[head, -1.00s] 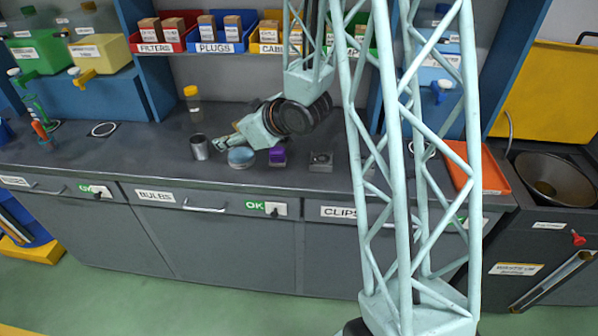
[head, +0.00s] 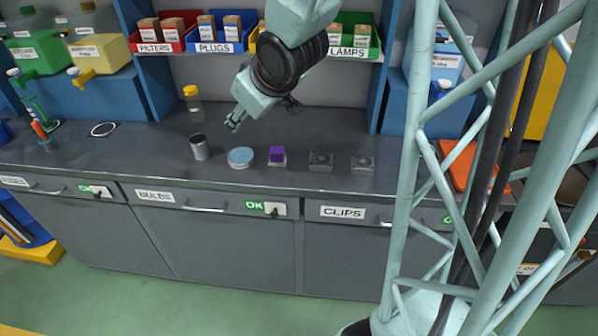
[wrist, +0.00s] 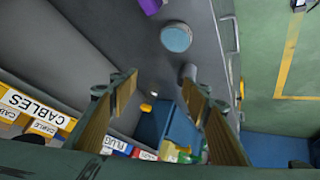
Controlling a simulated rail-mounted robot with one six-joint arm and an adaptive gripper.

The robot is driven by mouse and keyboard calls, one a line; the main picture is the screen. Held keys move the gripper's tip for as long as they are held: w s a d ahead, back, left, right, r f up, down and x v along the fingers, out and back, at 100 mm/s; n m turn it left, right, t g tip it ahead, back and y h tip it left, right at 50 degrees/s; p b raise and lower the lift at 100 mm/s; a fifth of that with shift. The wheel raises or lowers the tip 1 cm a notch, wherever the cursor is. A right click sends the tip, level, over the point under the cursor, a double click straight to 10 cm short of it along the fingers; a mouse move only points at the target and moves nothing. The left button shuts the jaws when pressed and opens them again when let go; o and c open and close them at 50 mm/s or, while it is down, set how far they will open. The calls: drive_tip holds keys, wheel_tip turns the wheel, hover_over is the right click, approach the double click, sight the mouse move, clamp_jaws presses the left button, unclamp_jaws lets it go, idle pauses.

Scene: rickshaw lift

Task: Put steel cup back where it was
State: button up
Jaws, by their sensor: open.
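The steel cup (head: 199,147) stands upright on the dark counter (head: 330,126), left of a round blue-lidded container (head: 241,157). My gripper (head: 233,124) is open and empty above the counter, up and to the right of the cup and apart from it. In the wrist view my gripper's two fingers (wrist: 160,88) are spread wide. The cup (wrist: 187,72) shows there near the tip of the right finger, partly hidden by it. The blue lid (wrist: 176,37) is beyond the fingertips.
A purple block (head: 277,154) and two small grey blocks (head: 321,161) (head: 362,162) stand along the counter's front. A yellow-capped bottle (head: 193,104) stands behind the cup. Labelled bins (head: 221,40) line the shelf. A white ring (head: 103,129) lies on the counter at left.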

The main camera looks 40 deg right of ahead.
drive_tip(key=s+a+r+m+g, duration=0.1)
drive_tip(key=s+a+r, duration=0.2)
drive_tip(key=s, duration=0.9)
drive_tip(key=s+a+r+m+g, duration=0.1)
drive_tip(key=s+r, duration=0.4)
drive_tip(key=s, duration=0.7)
drive_tip(key=s+a+r+m+g, duration=0.1)
drive_tip(key=s+a+r, duration=0.3)
drive_tip(key=s, duration=0.9)
drive_tip(key=shift+a+r+g, duration=0.15)
drive_tip(key=shift+a+g, duration=0.75)
drive_tip(key=shift+a, duration=0.05)
